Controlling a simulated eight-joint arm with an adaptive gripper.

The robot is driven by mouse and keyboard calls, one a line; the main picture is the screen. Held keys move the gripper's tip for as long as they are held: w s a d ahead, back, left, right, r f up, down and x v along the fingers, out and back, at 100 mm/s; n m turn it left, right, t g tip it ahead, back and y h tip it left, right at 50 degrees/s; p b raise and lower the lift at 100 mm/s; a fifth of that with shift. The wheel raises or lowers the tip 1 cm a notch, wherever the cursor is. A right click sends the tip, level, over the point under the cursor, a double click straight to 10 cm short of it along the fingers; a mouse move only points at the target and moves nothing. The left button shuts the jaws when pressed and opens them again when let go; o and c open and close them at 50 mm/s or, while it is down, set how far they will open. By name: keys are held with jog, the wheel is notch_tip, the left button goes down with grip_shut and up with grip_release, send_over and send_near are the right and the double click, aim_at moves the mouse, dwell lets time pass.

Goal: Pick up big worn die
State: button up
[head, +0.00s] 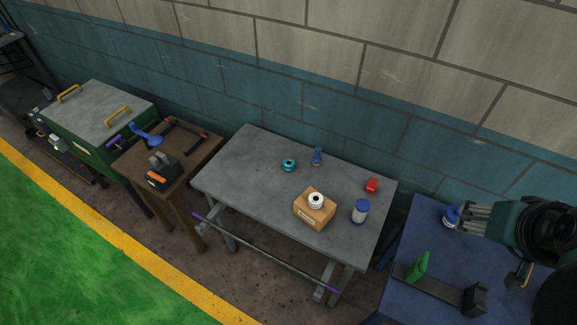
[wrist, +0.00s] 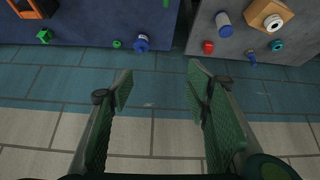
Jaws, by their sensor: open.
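No thing shows clearly enough to be named the big worn die. A small green block (wrist: 44,36) sits near the wall edge of the blue table in the wrist view; its markings are too small to read. A small red block (head: 371,185) lies at the back right of the grey table and also shows in the wrist view (wrist: 208,47). My gripper (head: 472,217) is over the blue table at the right of the head view. In the wrist view its fingers (wrist: 160,87) are wide apart with nothing between them, facing the wall.
The blue table (head: 397,297) also bears a blue-and-white item (head: 452,217) and a green-and-black device (head: 418,266). The grey table (head: 235,180) bears a cardboard box (head: 314,214), a blue-capped jar (head: 360,211) and a teal ring (head: 289,165). The block wall (head: 300,90) stands behind.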

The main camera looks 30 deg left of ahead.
jog(key=w+a+n+g+y, duration=0.1)
jog(key=w+a+n+g, duration=0.4)
jog(key=w+a, duration=1.4)
jog(key=n+g+h+b, duration=0.1)
jog(key=n+g, duration=0.1)
jog(key=n, duration=1.1)
send_over(289, 165)
jog(key=w, duration=0.1)
notch_tip(289, 165, down, 34)
jog(key=shift+a+f, duration=0.25)
jog(key=shift+a, duration=0.1)
jog(key=shift+f, duration=1.3)
